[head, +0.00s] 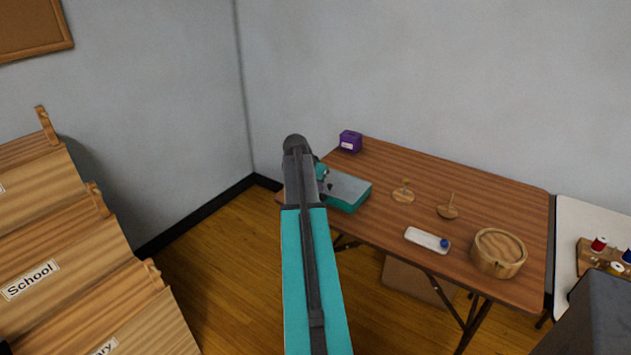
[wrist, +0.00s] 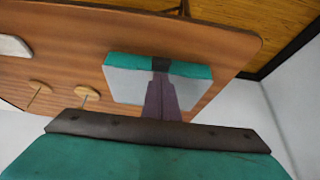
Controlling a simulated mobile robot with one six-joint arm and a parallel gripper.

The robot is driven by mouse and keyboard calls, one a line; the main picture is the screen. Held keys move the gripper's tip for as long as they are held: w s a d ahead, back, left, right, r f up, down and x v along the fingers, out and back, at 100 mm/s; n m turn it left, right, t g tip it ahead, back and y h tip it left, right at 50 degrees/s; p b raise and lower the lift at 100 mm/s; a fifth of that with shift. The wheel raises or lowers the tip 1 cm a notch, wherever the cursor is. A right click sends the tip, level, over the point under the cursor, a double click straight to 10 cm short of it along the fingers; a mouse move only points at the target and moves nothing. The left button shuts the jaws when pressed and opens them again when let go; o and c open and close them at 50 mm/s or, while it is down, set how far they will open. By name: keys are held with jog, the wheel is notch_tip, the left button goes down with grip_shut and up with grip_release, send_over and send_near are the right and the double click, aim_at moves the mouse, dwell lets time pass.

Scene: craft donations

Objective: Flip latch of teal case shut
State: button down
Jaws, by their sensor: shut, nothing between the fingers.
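The teal case (head: 352,188) lies closed on the wooden table near its left end, with a pale grey top and teal sides. It also shows in the wrist view (wrist: 128,86). My gripper (head: 327,187) is at the case's left part in the head view, partly hidden by my arm. In the wrist view the shut, empty fingers (wrist: 160,78) reach over the grey top towards the teal side. A dark patch (wrist: 161,64) at the fingertips, on that side, looks like the latch; its position and any contact are unclear.
The table (head: 460,180) also holds a purple box (head: 350,141), two wooden discs with upright pegs (head: 403,195) (head: 448,210), a white tray with a blue ball (head: 424,238) and a round wooden box (head: 498,252). Labelled wooden bins (head: 60,250) stand at left.

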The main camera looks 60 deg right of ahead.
aim_at(325, 195)
jog(key=shift+x, duration=1.7)
jog(key=shift+s+d+f, duration=0.1)
jog(key=shift+s+f, duration=0.05)
jog(key=shift+s, duration=0.05)
